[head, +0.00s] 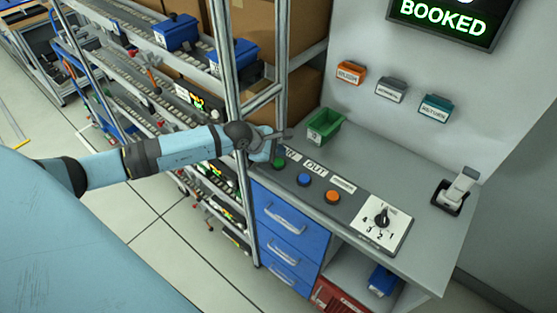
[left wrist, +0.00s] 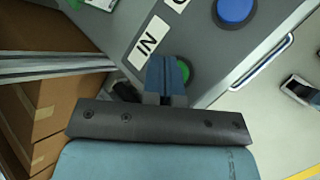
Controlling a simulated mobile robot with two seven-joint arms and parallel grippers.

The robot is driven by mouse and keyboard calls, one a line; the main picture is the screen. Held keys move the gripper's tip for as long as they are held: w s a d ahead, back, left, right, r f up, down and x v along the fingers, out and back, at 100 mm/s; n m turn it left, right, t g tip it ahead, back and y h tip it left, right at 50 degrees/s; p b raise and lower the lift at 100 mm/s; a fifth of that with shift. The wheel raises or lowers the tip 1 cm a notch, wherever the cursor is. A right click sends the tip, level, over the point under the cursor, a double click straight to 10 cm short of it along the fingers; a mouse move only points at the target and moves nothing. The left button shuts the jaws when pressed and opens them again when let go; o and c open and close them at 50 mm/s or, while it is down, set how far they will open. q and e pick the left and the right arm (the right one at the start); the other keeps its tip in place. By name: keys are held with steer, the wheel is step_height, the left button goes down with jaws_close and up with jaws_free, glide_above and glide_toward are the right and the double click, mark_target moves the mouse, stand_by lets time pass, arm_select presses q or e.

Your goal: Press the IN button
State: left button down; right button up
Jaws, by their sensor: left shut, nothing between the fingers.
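The green button (head: 278,163) sits on the dark strip along the counter's front edge, beside the white IN label (head: 292,154). My left gripper (head: 270,152) is at the strip's left end, close by the green button. In the left wrist view the shut fingers (left wrist: 165,76) are empty and point toward the panel, by the IN label (left wrist: 148,42). They cover part of the green button (left wrist: 185,71). Whether the fingertips touch it I cannot tell. My right gripper is not in view.
A blue button (head: 303,179), an orange button (head: 333,196) and a rotary dial (head: 383,218) continue along the strip. A green bin (head: 325,125) stands behind it. A metal rack post (head: 228,70) rises close to my left wrist.

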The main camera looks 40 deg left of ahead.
mark_target(280, 165)
arm_select(q)
steer(key=shift+r+p, duration=0.7)
steer(key=shift+r, duration=1)
steer(key=shift+s+d+f, duration=0.15)
steer(key=shift+d, duration=0.15)
steer(key=s+d+n+t+h, duration=0.3)
steer(key=s+d+n, duration=0.4)
steer(key=n, duration=0.4)
steer(key=s+d+n+t+h, duration=0.2)
steer(key=s+d+n+h, duration=0.15)
steer(key=d+n, duration=0.6)
steer(key=s+f+n+g+y, duration=0.1)
steer(key=s+f+n+y, duration=0.3)
steer(key=s+n, duration=0.4)
steer(key=s+a+f+n+g+y, duration=0.1)
steer(key=s+f+n+y, duration=0.3)
steer(key=n, duration=1.5)
steer(key=s+f, duration=0.3)
steer(key=s, duration=0.1)
steer(key=shift+f, duration=0.3)
